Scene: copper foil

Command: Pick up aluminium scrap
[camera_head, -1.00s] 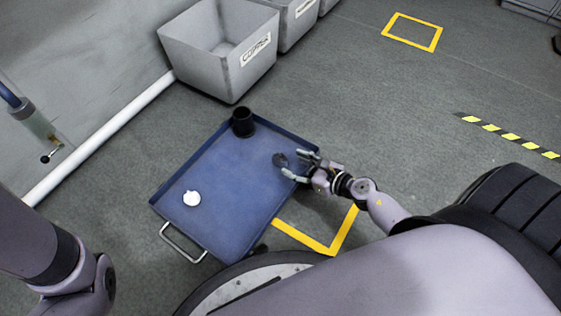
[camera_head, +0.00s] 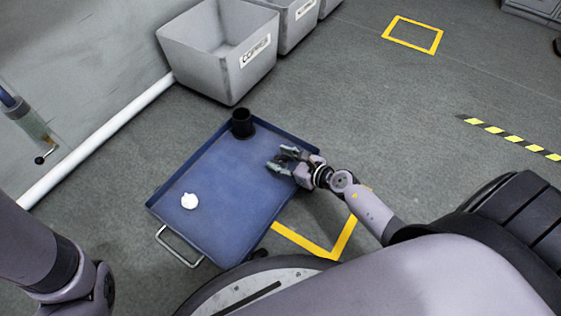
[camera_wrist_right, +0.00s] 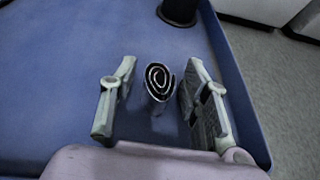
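A dark roll with a light spiral end (camera_wrist_right: 158,82) stands on the blue tray between the fingers of my right gripper (camera_head: 277,159). In the right wrist view the fingers (camera_wrist_right: 161,68) are apart, one on each side of the roll, with gaps visible. In the head view the roll is hidden or merged with the fingers. I cannot tell from looks which of the two is aluminium. My left gripper is out of view; only my left arm links show.
The blue tray (camera_head: 222,222) has a raised rim and a metal handle (camera_head: 180,247). A black cup (camera_head: 242,123) stands in its far corner, also in the right wrist view (camera_wrist_right: 178,10). Grey bins (camera_head: 215,65) stand behind, the front one labelled copper.

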